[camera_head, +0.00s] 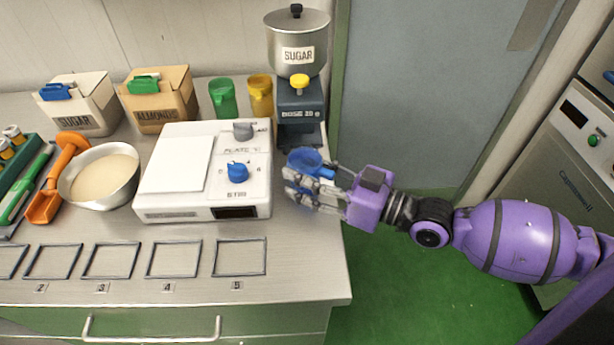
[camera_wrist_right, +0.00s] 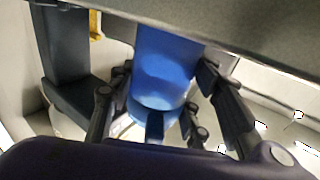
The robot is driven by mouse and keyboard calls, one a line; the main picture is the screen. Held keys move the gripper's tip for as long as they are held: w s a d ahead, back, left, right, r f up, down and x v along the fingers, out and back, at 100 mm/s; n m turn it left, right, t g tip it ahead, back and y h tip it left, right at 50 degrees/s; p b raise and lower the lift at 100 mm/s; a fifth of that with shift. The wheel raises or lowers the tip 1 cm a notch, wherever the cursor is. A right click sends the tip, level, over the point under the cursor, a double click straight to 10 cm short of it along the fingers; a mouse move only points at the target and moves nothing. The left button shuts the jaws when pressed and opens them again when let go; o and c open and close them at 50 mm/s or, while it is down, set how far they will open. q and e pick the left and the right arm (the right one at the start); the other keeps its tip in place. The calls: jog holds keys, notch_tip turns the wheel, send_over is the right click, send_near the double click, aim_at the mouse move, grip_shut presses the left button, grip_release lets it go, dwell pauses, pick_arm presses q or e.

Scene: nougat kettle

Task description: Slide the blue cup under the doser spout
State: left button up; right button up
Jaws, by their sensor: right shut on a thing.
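The blue cup (camera_head: 306,161) is at the right side of the counter, just in front of the doser (camera_head: 299,100). My right gripper (camera_head: 309,186) is shut on the cup. In the right wrist view the cup (camera_wrist_right: 165,62) stands between the gripper's fingers (camera_wrist_right: 158,112). The doser has a metal sugar hopper on top, a yellow knob (camera_head: 299,81) and a dark body and base. The cup's contact with the counter is hidden by the fingers. My left gripper is not in view.
The white stirring hotplate (camera_head: 160,213) stands close left of the cup. Green (camera_head: 222,98) and yellow (camera_head: 260,96) cups stand left of the doser. A bowl (camera_head: 103,204) and ingredient boxes are farther left. The counter's right edge is close to my gripper. Marked squares lie in front.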

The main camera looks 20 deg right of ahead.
aim_at(305, 162)
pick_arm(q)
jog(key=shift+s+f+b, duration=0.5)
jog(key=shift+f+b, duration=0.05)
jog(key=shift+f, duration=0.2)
pick_arm(e)
jog(key=shift+w+d, duration=0.2)
jog(key=shift+w, duration=0.55)
jog(key=shift+w+d, duration=0.15)
jog(key=shift+w, duration=0.55)
jog(key=shift+r, duration=0.1)
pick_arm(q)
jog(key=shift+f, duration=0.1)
pick_arm(e)
jog(key=shift+w, duration=0.1)
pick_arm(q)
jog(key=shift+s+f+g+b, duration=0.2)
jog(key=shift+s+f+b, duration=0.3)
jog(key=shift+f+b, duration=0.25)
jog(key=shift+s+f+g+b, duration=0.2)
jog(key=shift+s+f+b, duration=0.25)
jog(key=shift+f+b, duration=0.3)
pick_arm(e)
jog(key=shift+w+d, duration=0.2)
jog(key=shift+w, duration=0.55)
jog(key=shift+w+d, duration=0.15)
jog(key=shift+w, duration=0.65)
jog(key=shift+w+d, duration=0.2)
jog(key=shift+w, duration=0.55)
